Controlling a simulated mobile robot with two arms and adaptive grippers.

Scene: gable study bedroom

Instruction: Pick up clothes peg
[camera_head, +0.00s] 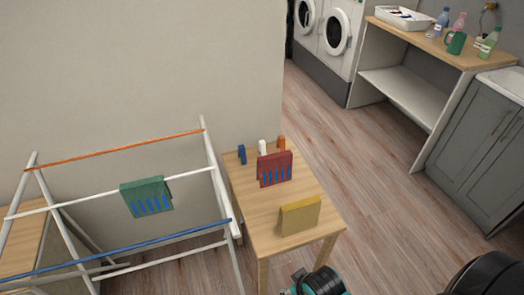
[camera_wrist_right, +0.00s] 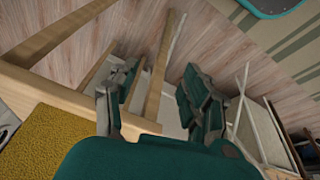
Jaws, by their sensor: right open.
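Three small upright objects that look like clothes pegs stand at the back of the small wooden table in the head view: a blue one (camera_head: 241,154), a white one (camera_head: 262,147) and an orange one (camera_head: 281,143). They are too small to show detail. My right gripper (camera_wrist_right: 157,85) is open and empty in the right wrist view, with its fingers apart beside the table edge. A teal and black part of my right arm shows at the bottom of the head view, in front of the table. My left gripper is not in view.
The wooden table (camera_head: 258,225) also bears a red folded item with blue stripes (camera_head: 275,181) and a yellow one (camera_head: 300,215), also in the wrist view (camera_wrist_right: 45,140). A drying rack (camera_head: 60,212) with a green striped item (camera_head: 146,189) stands left.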

